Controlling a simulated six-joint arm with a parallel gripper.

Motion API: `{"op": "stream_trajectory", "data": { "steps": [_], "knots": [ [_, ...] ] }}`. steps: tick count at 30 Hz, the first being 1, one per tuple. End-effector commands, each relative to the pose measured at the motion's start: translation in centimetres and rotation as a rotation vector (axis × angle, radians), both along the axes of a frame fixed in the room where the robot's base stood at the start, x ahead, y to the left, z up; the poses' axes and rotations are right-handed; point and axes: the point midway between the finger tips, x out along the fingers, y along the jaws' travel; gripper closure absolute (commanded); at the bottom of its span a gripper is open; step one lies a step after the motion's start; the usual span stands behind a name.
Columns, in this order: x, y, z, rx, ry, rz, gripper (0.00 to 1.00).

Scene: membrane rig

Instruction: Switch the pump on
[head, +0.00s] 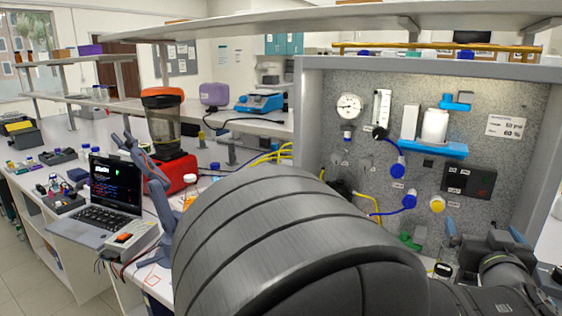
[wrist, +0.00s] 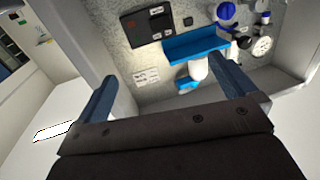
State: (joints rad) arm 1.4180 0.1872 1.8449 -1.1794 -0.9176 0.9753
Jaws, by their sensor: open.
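My gripper (head: 483,229) is in front of the lower right of the speckled rig panel. In the wrist view my gripper (wrist: 165,83) has its two blue fingers wide apart with nothing between them. A dark box (head: 470,181) with small pale labels is mounted on the panel above my gripper. It shows upside down in the wrist view (wrist: 150,22), apart from the fingers. A small black square fitting (head: 428,163) is left of it, also visible in the wrist view (wrist: 188,21). I cannot tell which part is the pump or its switch; my arm hides the lower panel.
The panel holds a round gauge (head: 348,106), a blue shelf (head: 435,149) with white vessels, blue knobs (head: 398,170) and a yellow knob (head: 437,204). A laptop (head: 112,190) and a red-based blender-like device (head: 170,172) stand on the bench at left.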

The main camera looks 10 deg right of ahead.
Motion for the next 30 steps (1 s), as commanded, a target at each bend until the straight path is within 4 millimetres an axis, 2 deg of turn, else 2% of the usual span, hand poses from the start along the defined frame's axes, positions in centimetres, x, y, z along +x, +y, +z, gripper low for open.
{"op": "stream_trajectory", "data": {
  "steps": [4,12,14,20,26,30],
  "knots": [
    [-1.2,0.8,0.0,0.0,0.001,-0.001,0.0],
    [-1.4,1.0,0.0,0.001,0.001,0.001,0.0],
    [-1.4,1.0,0.0,0.001,0.001,0.001,0.1],
    [-1.4,0.9,0.0,0.001,0.001,0.001,0.49],
    [-0.9,0.7,0.0,-0.094,0.065,0.001,0.49],
    [0.0,0.3,0.1,-0.298,0.2,0.002,0.49]
  ]
}}
